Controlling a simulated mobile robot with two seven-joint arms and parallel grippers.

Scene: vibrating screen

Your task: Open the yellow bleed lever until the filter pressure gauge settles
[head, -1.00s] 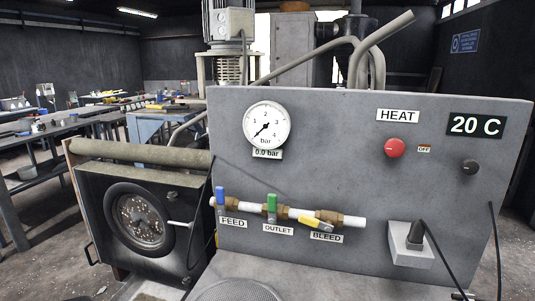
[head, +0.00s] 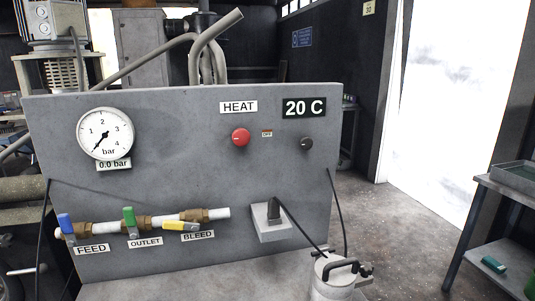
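The yellow bleed lever (head: 181,225) sits at the right end of the white pipe on the grey panel, above the BLEED label (head: 198,235). It lies roughly along the pipe, tilted slightly. The round white pressure gauge (head: 105,134) is at the panel's upper left. Its needle points to the lower left, and the plate below it reads 0.0 bar (head: 114,164). The blue FEED lever (head: 65,223) and the green OUTLET lever (head: 129,216) stand roughly upright to the left on the same pipe. Neither of my grippers shows in the head view.
A red button (head: 240,137), a black knob (head: 306,144) and a 20 C display (head: 304,107) are on the panel's right. A black plug sits in a grey socket box (head: 270,222). A metal pot (head: 333,274) stands at the lower right. A shelf table (head: 505,190) is at far right; floor between is open.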

